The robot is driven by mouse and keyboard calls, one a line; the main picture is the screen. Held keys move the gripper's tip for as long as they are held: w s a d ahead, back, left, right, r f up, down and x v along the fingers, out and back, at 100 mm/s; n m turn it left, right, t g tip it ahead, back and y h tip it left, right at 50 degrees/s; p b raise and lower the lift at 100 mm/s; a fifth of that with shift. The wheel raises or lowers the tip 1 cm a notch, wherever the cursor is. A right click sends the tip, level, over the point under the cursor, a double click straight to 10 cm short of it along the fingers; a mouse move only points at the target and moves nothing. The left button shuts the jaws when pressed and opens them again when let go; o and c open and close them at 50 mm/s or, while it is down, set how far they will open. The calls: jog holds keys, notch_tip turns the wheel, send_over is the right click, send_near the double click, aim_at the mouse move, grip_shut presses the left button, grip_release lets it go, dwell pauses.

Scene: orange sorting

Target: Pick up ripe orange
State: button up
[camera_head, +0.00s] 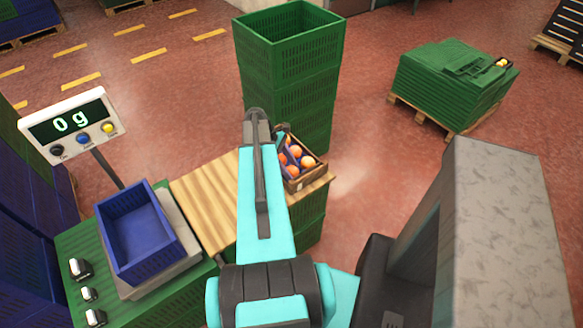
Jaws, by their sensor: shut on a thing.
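Several oranges (307,162) lie in a small wooden crate (306,181) at the right end of a wooden board. My turquoise arm reaches away from me over the board. My gripper (281,134) is at the far end of the arm, above the crate's left side, mostly hidden behind my wrist. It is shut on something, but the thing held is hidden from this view. Which oranges are ripe is too small to tell.
A blue crate (112,226) sits on a scale at the left, whose display (68,123) reads 0 g. A tall green crate stack (290,85) stands just behind the wooden crate. Green crates on a pallet (424,112) stand at the back right. Red floor lies open between.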

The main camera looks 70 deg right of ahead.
aim_at(290, 167)
notch_tip(290, 167, up, 10)
jog(key=b, duration=0.2)
dwell(0.5)
jog(key=shift+f, duration=0.15)
dwell(0.4)
jog(key=w+a+r+n+h, duration=0.1)
jog(key=w+a+r+n, duration=0.15)
jog(key=w+a, duration=0.55)
jog(key=w+a+r+n+h, duration=0.1)
jog(key=w+a+r, duration=0.25)
jog(key=w, duration=0.95)
jog(key=w+a+r+n+h, duration=0.1)
jog(key=w+a+r+n, duration=0.1)
jog(key=w+a, duration=0.65)
jog(key=w+a+r+n, duration=0.1)
jog(key=w+a+r, duration=0.2)
jog(key=a, duration=0.6)
jog(key=w+a+r+n+t+h, duration=0.1)
jog(key=w+a+r+n, duration=0.1)
jog(key=w+a, duration=0.5)
jog(key=w+a+r+n+t, duration=0.1)
jog(key=w+a, duration=0.4)
jog(key=a, duration=0.8)
notch_tip(290, 167, up, 3)
jog(key=shift+f+n+h, duration=0.15)
jog(key=shift+n+h, duration=0.15)
jog(key=shift+n, duration=0.25)
jog(key=shift+d, duration=0.1)
